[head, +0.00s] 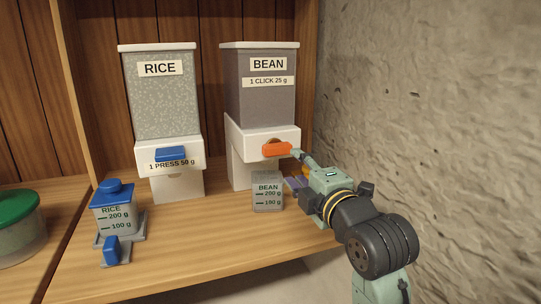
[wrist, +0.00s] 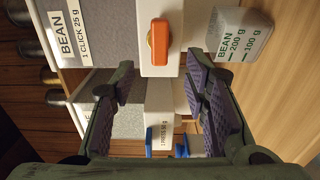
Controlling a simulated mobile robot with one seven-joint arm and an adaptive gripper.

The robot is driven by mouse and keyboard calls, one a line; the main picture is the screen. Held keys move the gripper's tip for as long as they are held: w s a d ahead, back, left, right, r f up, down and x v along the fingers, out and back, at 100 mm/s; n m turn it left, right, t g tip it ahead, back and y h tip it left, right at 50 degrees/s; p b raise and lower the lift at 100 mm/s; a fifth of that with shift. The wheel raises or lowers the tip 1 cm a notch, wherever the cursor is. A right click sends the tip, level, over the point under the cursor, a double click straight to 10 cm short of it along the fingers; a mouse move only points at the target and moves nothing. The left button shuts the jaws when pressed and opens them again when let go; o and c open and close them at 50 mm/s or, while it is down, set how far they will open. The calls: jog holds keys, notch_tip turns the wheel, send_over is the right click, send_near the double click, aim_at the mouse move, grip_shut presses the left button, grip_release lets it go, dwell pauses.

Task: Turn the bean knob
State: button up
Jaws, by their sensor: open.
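The bean dispenser (head: 260,92) stands upright at the back of the shelf, labelled "1 CLICK 25 g". Its orange knob (head: 276,148) is a bar lying about level on the white front. The wrist view, turned sideways, shows the knob (wrist: 160,48) near the top middle. My gripper (head: 293,168) is open in front of the dispenser, at the knob's right and lower side. In the wrist view my open gripper (wrist: 160,72) has nothing between its purple pads; the knob appears just past the fingertips, apart from both. The bean jar (head: 267,192) stands below the knob and looks grey.
The rice dispenser (head: 160,100) with a blue press tab (head: 171,154) stands to the left. A blue-lidded rice jar (head: 113,212) sits on a grey base at the front left. A green-lidded container (head: 17,222) is at the far left. A rough wall (head: 430,90) closes the right side.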

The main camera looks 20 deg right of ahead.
aim_at(280, 152)
jog(key=w+p, duration=0.2)
jog(key=w, duration=0.8)
jog(key=shift+w+a, duration=0.2)
grip_shut()
